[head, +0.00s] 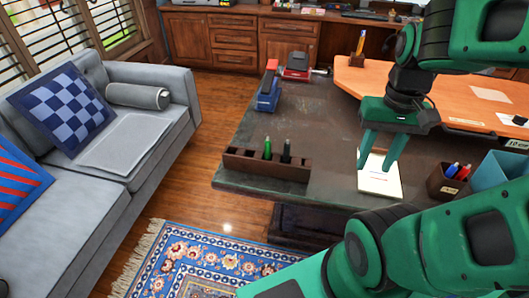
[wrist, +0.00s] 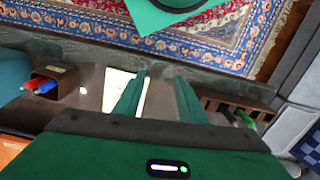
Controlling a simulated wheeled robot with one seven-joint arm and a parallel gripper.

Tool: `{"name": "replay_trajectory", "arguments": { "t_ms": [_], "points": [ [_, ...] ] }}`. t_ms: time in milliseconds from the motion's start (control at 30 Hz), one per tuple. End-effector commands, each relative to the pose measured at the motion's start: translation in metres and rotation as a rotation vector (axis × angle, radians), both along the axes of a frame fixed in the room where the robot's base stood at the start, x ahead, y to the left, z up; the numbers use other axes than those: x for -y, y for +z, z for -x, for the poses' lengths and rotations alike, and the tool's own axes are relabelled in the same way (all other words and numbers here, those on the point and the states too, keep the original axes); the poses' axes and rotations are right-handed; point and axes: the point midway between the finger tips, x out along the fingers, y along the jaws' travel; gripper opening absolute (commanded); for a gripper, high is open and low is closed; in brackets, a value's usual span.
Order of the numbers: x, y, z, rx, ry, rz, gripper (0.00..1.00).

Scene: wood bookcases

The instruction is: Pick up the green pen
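The green pen (head: 267,149) stands upright in a long brown holder (head: 240,163) at the near left corner of the dark desk. A darker green or black pen (head: 287,150) stands to its right in the same holder. In the wrist view the bright green pen (wrist: 245,118) is right of my fingers, with its lower end hidden in the holder. My gripper (head: 374,169) is open and empty, fingers pointing down above the desk, to the right of the holder. The fingers also show in the wrist view (wrist: 160,77), apart with nothing between them.
A white notepad (head: 380,184) lies below my gripper. A brown cup (head: 442,184) with red and blue pens and a teal box (head: 497,178) stand at the right. A blue stapler-like object (head: 268,94) lies behind the holder. A grey sofa (head: 150,127) is at the left.

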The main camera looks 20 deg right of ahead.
Motion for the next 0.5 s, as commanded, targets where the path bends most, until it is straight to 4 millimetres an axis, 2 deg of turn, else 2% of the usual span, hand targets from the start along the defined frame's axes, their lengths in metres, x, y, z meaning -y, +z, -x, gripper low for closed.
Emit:
{"name": "replay_trajectory", "arguments": {
  "t_ms": [67,133,233,400,500],
  "points": [
    [-0.002,0.006,-0.006,0.015,0.063,0.002,0.37],
    [0.001,0.011,-0.026,0.014,0.187,0.004,0.37],
    [-0.013,0.02,-0.069,0.013,0.455,0.003,0.37],
    [-0.063,0.03,-0.149,0.015,1.009,0.0,0.37],
    [-0.1,0.032,-0.185,0.016,1.296,-0.005,0.37]
  ]
}}
